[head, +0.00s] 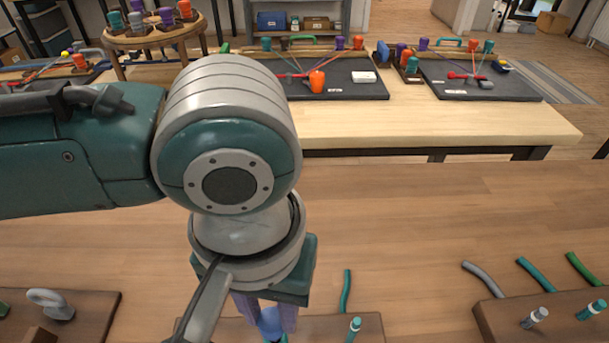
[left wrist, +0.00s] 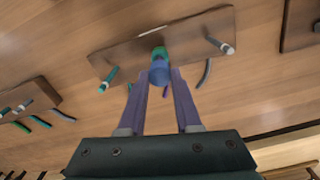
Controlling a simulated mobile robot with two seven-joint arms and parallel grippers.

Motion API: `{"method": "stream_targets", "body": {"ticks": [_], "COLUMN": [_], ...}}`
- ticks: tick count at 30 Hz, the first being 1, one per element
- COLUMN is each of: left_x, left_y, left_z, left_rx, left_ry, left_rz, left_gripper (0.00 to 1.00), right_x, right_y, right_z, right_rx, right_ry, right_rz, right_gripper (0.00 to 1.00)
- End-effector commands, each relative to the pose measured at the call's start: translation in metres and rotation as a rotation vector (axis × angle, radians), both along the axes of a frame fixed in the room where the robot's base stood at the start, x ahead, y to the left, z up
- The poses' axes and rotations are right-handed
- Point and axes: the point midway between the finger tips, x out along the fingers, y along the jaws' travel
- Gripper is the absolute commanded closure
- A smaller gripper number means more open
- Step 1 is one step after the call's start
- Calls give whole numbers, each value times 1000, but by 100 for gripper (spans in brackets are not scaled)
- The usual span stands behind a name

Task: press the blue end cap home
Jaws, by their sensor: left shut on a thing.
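My left gripper (head: 267,318) points down over a brown wooden board (head: 325,325) at the bottom of the head view. Its purple fingers are shut on the blue end cap (head: 270,325), which is partly hidden by my arm. In the left wrist view, the blue end cap (left wrist: 159,74) sits between the fingertips (left wrist: 160,78). A green piece (left wrist: 159,52) shows right behind the cap, over the board (left wrist: 130,50). I cannot tell how far the cap is seated on it. My right gripper is not in view.
On the same board stand a teal capped peg (head: 354,326) and a grey one (left wrist: 222,47). Another board (head: 490,315) with grey and teal pegs lies to the right. A wooden table (head: 450,120) with dark mats (head: 335,90) stands beyond; the floor between is clear.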

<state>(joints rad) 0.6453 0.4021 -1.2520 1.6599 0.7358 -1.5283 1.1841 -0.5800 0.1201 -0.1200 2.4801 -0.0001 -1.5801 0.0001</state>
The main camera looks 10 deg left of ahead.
Motion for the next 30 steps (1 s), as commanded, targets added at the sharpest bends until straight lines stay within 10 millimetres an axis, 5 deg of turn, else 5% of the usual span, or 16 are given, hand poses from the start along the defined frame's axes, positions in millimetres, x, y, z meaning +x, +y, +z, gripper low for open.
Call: {"method": "stream_targets", "body": {"ticks": [11, 12, 20, 26, 30], "left_x": [0, 0, 0, 0, 0], "left_y": [0, 0, 0, 0, 0], "left_z": [-2, -2, -1, -1, -1], "left_rx": [1, 1, 1, 1, 1], "left_ry": [-1, -1, 0, 0, 0], "left_rz": [1, 1, 1, 1, 1], "left_gripper": [100, 63, 34, 32, 16], "right_x": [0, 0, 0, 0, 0], "right_y": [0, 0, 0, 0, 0], "right_z": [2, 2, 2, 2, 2], "right_rx": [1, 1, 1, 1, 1], "right_ry": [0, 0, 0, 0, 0], "right_rz": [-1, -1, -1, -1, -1], "right_gripper": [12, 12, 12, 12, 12]}}
